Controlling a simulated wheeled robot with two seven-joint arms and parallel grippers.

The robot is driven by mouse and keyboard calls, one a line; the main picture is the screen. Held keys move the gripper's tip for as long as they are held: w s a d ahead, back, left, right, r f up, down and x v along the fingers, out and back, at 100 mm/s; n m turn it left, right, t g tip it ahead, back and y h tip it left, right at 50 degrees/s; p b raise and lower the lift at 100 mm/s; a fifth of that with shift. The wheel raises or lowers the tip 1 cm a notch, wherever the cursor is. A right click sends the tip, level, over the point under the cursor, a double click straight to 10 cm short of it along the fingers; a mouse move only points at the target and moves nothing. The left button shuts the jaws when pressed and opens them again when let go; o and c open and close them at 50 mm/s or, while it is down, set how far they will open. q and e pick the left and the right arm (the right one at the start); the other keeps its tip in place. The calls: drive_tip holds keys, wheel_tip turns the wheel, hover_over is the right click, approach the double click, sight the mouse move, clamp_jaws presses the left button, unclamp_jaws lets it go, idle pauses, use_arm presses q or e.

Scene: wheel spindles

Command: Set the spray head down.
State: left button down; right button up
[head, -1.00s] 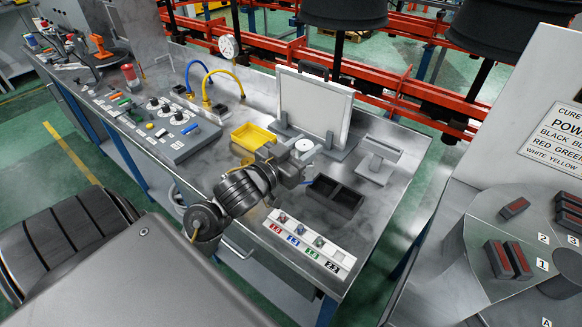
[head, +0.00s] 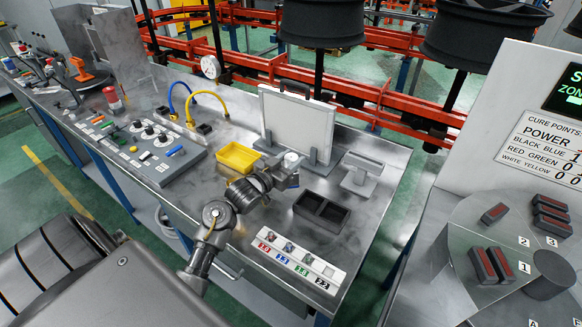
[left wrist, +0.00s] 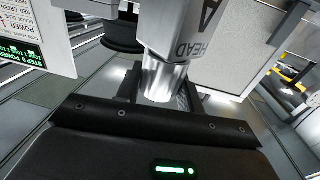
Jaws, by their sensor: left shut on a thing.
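My left gripper (head: 286,177) is over the grey bench (head: 370,220), between the yellow bin and the black divided tray. It is shut on the spray head (head: 291,158), which shows in the head view as a small pale round top beyond the jaws. In the left wrist view the spray head (left wrist: 176,40) is a large light-grey body lettered "HEAD" and "A", with a bright metal cylinder near the dark fingers. My own wrist hides its underside in the head view, so I cannot tell whether it touches anything. My right gripper is out of view.
The black divided tray (head: 322,208) looks empty. A grey stand (head: 362,175) and an upright white panel (head: 297,125) are behind it. The yellow bin (head: 240,158) is to the left. A labelled nozzle rack (head: 300,255) lies at the front edge.

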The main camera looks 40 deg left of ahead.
use_arm(q)
drive_tip(key=shift+w+a+f, duration=0.1)
drive_tip(key=shift+w+f, duration=0.15)
drive_tip(key=shift+f, duration=0.1)
wheel_tip(320, 180, down, 2)
drive_tip(key=shift+f+p, duration=0.1)
drive_tip(key=shift+p, duration=0.45)
drive_tip(key=shift+f, duration=0.25)
drive_tip(key=shift+f, duration=0.15)
drive_tip(key=c, duration=0.9)
unclamp_jaws()
drive_tip(key=shift+s, duration=0.1)
